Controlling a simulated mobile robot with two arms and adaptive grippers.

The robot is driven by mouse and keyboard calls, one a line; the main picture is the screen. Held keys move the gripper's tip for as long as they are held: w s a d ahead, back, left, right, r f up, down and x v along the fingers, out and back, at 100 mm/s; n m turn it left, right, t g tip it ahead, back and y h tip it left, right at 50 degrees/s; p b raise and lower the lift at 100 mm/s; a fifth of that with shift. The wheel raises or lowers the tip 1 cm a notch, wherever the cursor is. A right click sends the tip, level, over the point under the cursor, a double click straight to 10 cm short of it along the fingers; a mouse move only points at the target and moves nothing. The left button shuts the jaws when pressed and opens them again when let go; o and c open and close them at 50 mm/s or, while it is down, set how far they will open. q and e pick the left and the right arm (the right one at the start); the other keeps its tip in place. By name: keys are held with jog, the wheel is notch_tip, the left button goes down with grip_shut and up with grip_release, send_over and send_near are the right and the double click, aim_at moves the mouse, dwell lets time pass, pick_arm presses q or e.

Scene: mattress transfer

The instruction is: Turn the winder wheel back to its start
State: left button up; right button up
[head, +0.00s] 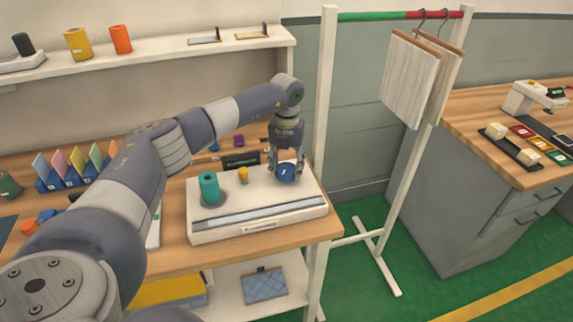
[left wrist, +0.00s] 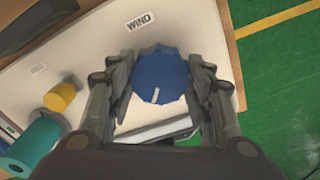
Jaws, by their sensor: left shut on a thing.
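The winder is a white box (head: 262,222) on the wooden bench. Its blue wheel (head: 287,173) sits at the right of the box top, and it also shows in the left wrist view (left wrist: 161,80) with a white mark towards the bottom of the picture, near the "WIND" label (left wrist: 139,21). My left gripper (head: 286,170) points down over the wheel, its fingers shut on either side of it. A teal spool (head: 209,188) stands upright at the left of the box, with a small yellow knob (head: 243,174) between spool and wheel. My right gripper is not in view.
A white rack (head: 322,110) with hanging boards (head: 410,78) stands just right of the bench. A grey cabinet (head: 450,190) is further right. Coloured cards (head: 75,168) stand at the bench's left. A shelf (head: 150,62) runs above.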

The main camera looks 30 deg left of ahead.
aim_at(287, 168)
pick_arm(q)
jog(key=n+p, duration=0.1)
jog(key=n, duration=0.4)
jog(key=shift+n+p, duration=0.45)
jog(key=shift+n, duration=0.85)
jog(key=o, duration=1)
jog(key=shift+o, duration=0.2)
notch_tip(287, 168, up, 12)
jog(key=shift+f, duration=0.1)
